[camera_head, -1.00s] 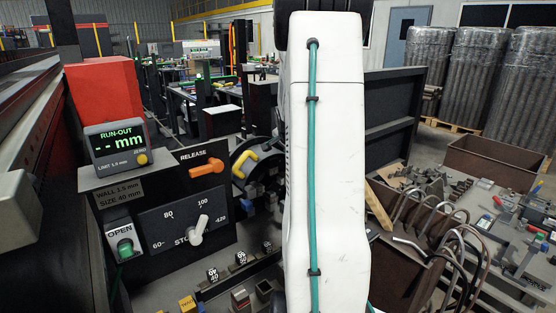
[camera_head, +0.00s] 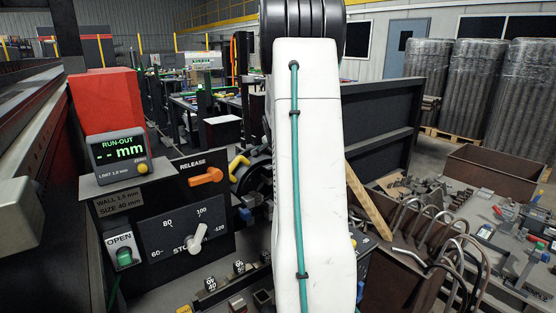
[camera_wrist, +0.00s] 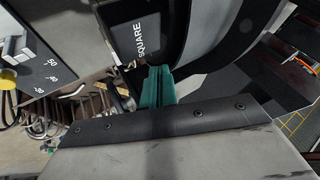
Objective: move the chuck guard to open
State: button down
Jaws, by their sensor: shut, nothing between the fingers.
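In the head view, a dark round chuck assembly (camera_head: 250,178) with a curved yellow handle (camera_head: 238,166) stands left of my white arm, which hides much of it. I cannot tell there which part is the guard. In the wrist view, a broad dark curved piece (camera_wrist: 212,45), which may be the chuck guard, arches across the upper right. My gripper (camera_wrist: 157,72) shows as teal fingers, closed together and empty, beside that piece's lower left end. I cannot tell whether they touch it. My gripper is hidden in the head view.
A control panel with an orange release lever (camera_head: 206,177), a speed knob (camera_head: 197,238) and an open button (camera_head: 124,257) stands left. A brown bin with bent bars (camera_head: 400,275) stands right. In the wrist view, a dark panel marked SQUARE (camera_wrist: 136,35) is close to the fingers.

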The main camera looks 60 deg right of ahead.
jog(key=s+a+r, duration=0.6)
jog(key=r, duration=0.2)
jog(key=shift+s, duration=0.15)
jog(key=shift+d, duration=0.1)
dwell(0.4)
